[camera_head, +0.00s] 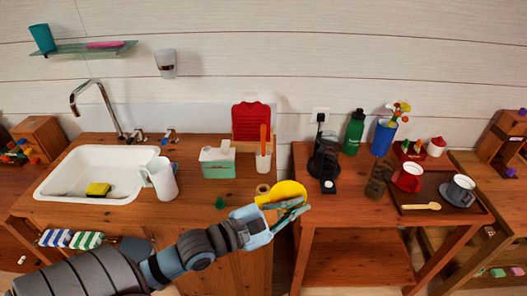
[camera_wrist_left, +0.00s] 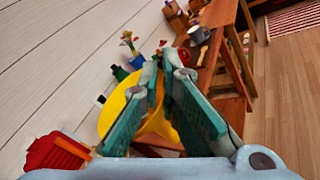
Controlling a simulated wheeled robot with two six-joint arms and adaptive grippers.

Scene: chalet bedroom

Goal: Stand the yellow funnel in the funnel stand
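The yellow funnel (camera_head: 283,191) is at my left gripper (camera_head: 291,213), over the right front edge of the sink counter. In the left wrist view the yellow funnel (camera_wrist_left: 118,104) lies between and behind the teal fingers of my left gripper (camera_wrist_left: 160,72), which close in on it. The funnel is tilted, and its spout is hidden. My right gripper is not in view.
A white cup with orange utensils (camera_head: 263,162) and a green-and-white box (camera_head: 217,163) stand behind. A white pitcher (camera_head: 160,178) is by the sink (camera_head: 75,190). A gap separates the counter from the right table (camera_head: 345,205), which holds a black coffee device (camera_head: 325,155) and a tray (camera_head: 430,207).

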